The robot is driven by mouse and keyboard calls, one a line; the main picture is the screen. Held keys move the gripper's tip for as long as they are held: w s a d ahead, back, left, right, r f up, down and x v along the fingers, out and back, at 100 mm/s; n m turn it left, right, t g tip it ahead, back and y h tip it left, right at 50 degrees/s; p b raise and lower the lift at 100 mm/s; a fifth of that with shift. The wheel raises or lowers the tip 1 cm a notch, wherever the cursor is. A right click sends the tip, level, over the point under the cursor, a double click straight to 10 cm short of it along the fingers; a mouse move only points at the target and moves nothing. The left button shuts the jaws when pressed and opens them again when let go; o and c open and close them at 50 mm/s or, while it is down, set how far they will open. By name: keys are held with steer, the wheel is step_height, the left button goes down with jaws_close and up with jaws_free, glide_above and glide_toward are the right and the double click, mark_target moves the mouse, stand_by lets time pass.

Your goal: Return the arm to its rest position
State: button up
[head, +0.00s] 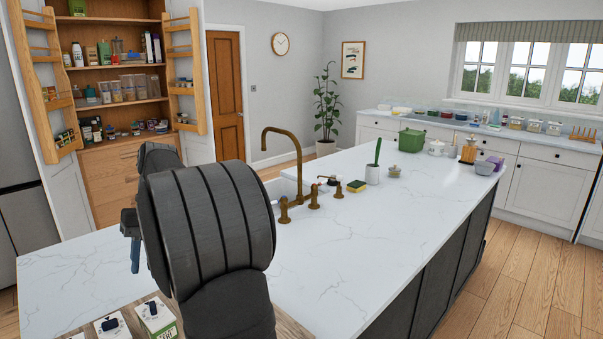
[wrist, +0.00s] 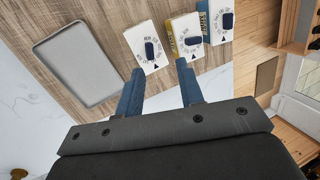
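My gripper (wrist: 160,70) is open in the wrist view. Its two blue fingers stand apart with nothing between them. In the head view only a blue finger (head: 135,255) shows, left of my dark arm, which hides the rest. The fingers point toward a wood-grain surface with small white boxes, seen beyond the fingertips; I cannot tell the exact gap.
A grey tray (wrist: 78,65) lies on the wood-grain surface, left of the boxes. A white marble island (head: 400,230) carries a brass tap (head: 297,160), a sponge (head: 356,186) and a brush pot (head: 373,174). An open pantry cupboard (head: 115,70) stands behind. The island's front right is bare.

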steer(key=w+d+f+m+g+y, duration=0.1)
steer(key=w+d+f+g+y, duration=0.3)
steer(key=f+y, duration=0.4)
steer(key=shift+w+d+f+m, duration=0.3)
steer(key=shift+f+m, duration=0.1)
steer(key=shift+f, duration=0.1)
